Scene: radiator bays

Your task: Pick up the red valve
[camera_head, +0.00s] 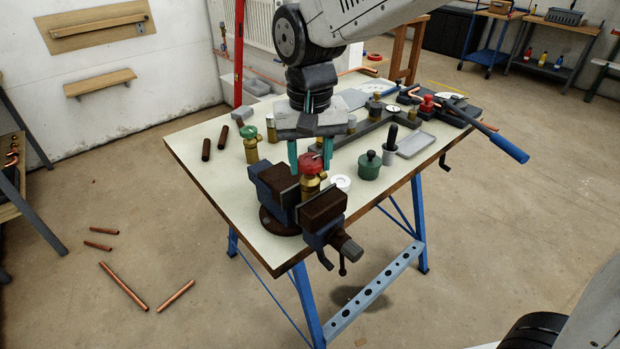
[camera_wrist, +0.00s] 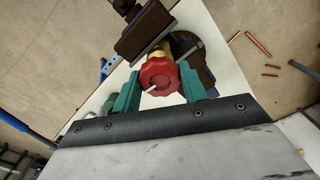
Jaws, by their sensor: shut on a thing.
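The red valve (camera_head: 312,164) has a red scalloped knob on a brass body and stands at the bench vise (camera_head: 322,210), by its jaws. In the wrist view the red knob (camera_wrist: 160,74) sits between my two green fingers, with brass showing just beyond it. My gripper (camera_head: 311,162) points down from above and is shut on the red knob. I cannot tell whether the vise jaws clamp the brass body. The lower body is partly hidden by the vise.
A green-knobbed brass valve (camera_head: 249,143) stands left on the workbench (camera_head: 200,146). A green jar (camera_head: 369,165), a white disc (camera_head: 341,182) and a grey tray (camera_head: 415,145) are to the right. A blue-handled tool (camera_head: 508,147) overhangs the right edge. Copper pipes (camera_head: 123,286) lie on the floor.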

